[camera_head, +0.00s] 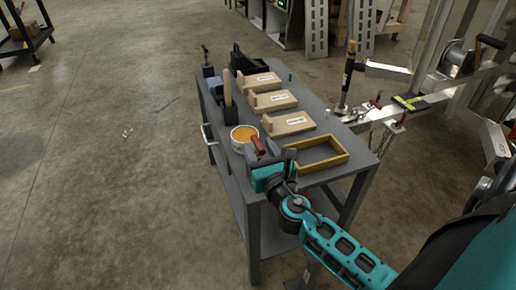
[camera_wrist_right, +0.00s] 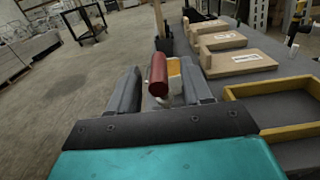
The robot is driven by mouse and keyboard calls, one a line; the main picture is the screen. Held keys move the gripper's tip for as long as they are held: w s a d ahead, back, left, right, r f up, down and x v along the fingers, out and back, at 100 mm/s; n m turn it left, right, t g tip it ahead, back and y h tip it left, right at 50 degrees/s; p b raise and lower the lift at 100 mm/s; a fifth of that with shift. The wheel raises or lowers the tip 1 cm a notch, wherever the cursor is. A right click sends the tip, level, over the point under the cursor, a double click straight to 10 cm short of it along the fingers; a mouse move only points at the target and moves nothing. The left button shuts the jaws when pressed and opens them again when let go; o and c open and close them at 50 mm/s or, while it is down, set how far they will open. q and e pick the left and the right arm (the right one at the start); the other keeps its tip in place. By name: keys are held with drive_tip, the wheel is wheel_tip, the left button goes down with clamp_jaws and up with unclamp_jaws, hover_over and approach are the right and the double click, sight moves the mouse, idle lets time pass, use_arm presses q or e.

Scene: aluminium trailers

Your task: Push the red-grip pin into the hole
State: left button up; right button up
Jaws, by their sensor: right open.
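A red grip (camera_head: 257,145), seemingly the pin's, shows at the near end of the grey cart, beside an orange-filled can. My right gripper (camera_head: 267,154) is open around it. In the right wrist view the red grip (camera_wrist_right: 158,74) lies between the two dark fingers (camera_wrist_right: 161,82), with a short pale metal part below it. A gap shows beside the left finger; contact on the right cannot be told. The trailer frame (camera_head: 385,112) at the right carries small red-handled parts (camera_head: 377,99). The hole cannot be made out. My left gripper is out of view.
The grey cart (camera_head: 318,106) holds several wooden blocks (camera_head: 288,123), a yellow open frame (camera_head: 320,155), the orange-filled can (camera_head: 243,134) and dark holders at its far left. A black jack post (camera_head: 347,75) stands on the trailer.

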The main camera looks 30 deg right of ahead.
drive_tip(key=shift+w+d, duration=0.15)
drive_tip(key=shift+w, duration=0.45)
drive_tip(key=shift+c, duration=0.4)
clamp_jaws()
